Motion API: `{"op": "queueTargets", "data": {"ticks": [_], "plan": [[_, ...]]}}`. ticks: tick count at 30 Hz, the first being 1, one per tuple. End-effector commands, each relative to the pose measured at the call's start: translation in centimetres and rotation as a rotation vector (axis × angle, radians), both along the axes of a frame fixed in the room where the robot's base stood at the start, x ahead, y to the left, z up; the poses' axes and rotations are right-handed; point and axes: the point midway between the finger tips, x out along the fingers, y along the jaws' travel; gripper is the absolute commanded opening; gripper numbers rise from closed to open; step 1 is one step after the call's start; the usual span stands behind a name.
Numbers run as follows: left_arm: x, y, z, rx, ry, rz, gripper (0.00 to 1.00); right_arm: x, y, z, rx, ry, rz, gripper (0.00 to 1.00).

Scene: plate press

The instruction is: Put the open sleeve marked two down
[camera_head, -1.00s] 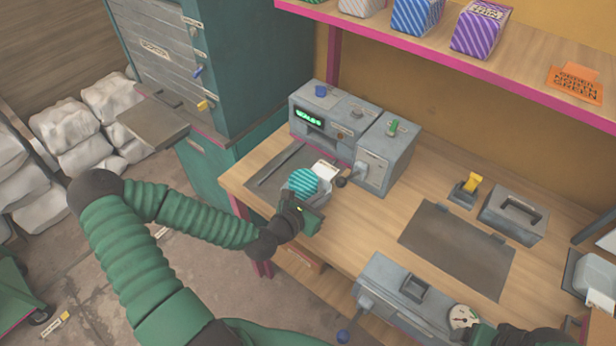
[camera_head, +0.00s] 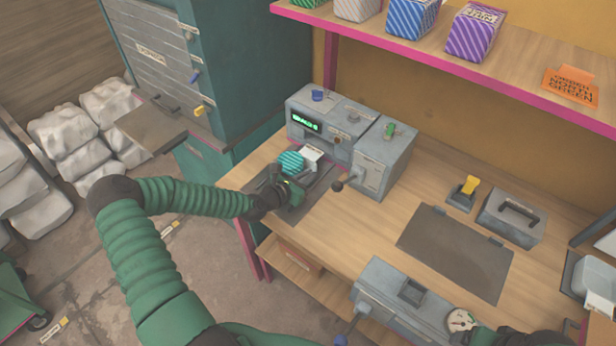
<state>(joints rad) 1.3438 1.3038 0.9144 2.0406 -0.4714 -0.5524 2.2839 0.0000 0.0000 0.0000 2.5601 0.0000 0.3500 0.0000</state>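A teal-striped sleeve (camera_head: 291,161) with a white tab or label (camera_head: 313,154) on its right is at the front of the left grey machine, over the dark mat (camera_head: 322,182). Any number on it is too small to read. My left gripper (camera_head: 292,186) is at its near side and seems shut on it, though the fingertips are partly hidden. I cannot tell whether the sleeve touches the mat. My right gripper (camera_head: 486,336) shows only in part at the bottom right edge; its fingers are hidden.
The grey machine (camera_head: 318,122) with a green display stands behind the sleeve, with a levered box (camera_head: 382,160) to its right. A dark plate (camera_head: 455,252), a grey handled block (camera_head: 512,217) and a gauged press (camera_head: 405,300) lie further right. A shelf (camera_head: 520,66) holds striped packets.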

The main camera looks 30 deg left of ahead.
Motion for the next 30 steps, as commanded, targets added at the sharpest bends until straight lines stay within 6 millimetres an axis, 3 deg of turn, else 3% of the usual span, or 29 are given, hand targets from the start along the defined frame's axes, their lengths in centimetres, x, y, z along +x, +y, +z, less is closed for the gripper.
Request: {"op": "queueTargets", "data": {"ticks": [7,13,21,26,30], "plan": [[0.0,0.1,-0.4,0.0,-0.002,0.001,0.0,0.0,0.0,0.0,0.0,0.0,0.0,0.8],[0.0,0.1,-0.4,-0.001,-0.001,0.001,0.25,0.0,0.0,0.0,0.0,0.0,0.0,0.8],[-0.2,0.1,-0.3,0.0,-0.002,0.002,0.25,0.0,0.0,0.0,0.0,0.0,0.0,0.8],[-2.5,0.4,0.6,-0.002,-0.001,0.005,0.25,0.0,0.0,0.0,0.0,0.0,0.0,0.8],[-5.9,0.7,2.1,-0.001,-0.002,0.005,0.25,0.0,0.0,0.1,0.0,0.0,0.0,0.8]]}}
